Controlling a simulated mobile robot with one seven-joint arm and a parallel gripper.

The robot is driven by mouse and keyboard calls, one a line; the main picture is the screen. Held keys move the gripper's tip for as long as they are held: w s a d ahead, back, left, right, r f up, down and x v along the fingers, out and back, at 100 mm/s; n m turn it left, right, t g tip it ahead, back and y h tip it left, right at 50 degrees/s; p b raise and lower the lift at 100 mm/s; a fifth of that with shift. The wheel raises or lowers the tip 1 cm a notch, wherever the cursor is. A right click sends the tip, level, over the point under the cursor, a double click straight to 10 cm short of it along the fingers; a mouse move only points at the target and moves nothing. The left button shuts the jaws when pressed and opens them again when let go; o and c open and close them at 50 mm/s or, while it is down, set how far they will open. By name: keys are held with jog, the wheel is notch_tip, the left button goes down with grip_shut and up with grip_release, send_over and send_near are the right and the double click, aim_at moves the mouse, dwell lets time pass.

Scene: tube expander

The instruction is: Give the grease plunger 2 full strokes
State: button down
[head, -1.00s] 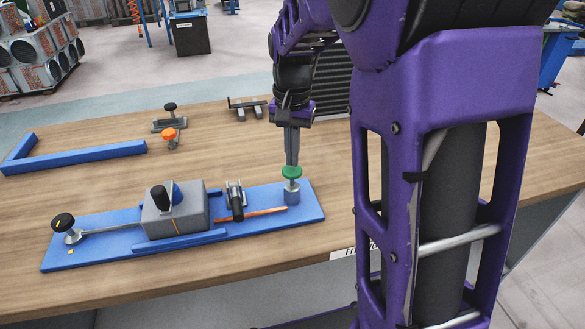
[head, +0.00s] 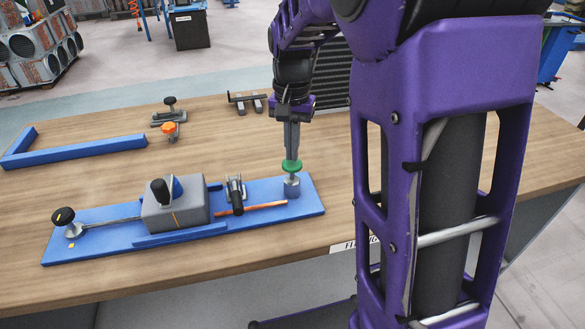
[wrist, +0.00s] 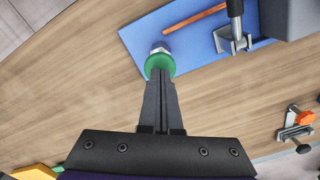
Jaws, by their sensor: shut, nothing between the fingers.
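The grease plunger has a round green cap (head: 291,166) above a grey cylinder (head: 292,187) at the right end of the blue base plate (head: 309,204). A short strip of stem shows between cap and cylinder. My gripper (head: 292,158) points down over the cap, its fingers shut with nothing between them. The tips appear to meet the cap top, but I cannot tell whether they touch. In the wrist view, the fingertips (wrist: 160,76) overlap the near edge of the green cap (wrist: 159,63).
The plate also carries a grey block (head: 176,210) with a dark lever, a clamp (head: 235,192), an orange-brown rod (head: 252,208) and a black knob (head: 63,216) at left. Behind lie a blue angle bar (head: 80,149) and an orange-knobbed clamp (head: 169,130). Wood around the plate is clear.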

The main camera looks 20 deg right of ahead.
jog(key=shift+f+b, duration=0.75)
jog(key=shift+f, duration=0.9)
jog(key=shift+r+p, duration=1.85)
jog(key=shift+r, duration=0.2)
jog(key=shift+r, duration=0.1)
notch_tip(320, 180, up, 5)
jog(key=p, duration=0.4)
